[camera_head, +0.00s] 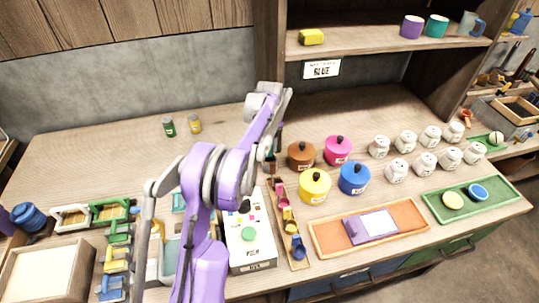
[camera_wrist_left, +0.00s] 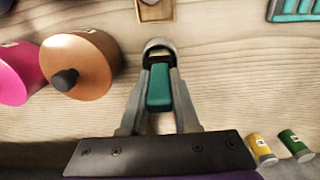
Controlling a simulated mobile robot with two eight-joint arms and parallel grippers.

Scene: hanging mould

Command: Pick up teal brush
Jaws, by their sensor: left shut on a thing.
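The teal brush (camera_wrist_left: 158,90) shows in the left wrist view, between the two grey fingers of my left gripper (camera_wrist_left: 158,56). The fingers are shut on it. Its far end lies near the fingertips over the wooden counter. In the head view my purple arm covers most of the gripper and the brush. My right gripper is in neither view.
A brown pot (camera_head: 301,156) and a pink pot (camera_head: 338,151) stand right of the arm, with yellow (camera_head: 315,187) and blue (camera_head: 354,179) pots nearer. Two small jars (camera_head: 195,124) stand at back left. A tray with scoops (camera_head: 299,263) lies in front. The back-left counter is mostly clear.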

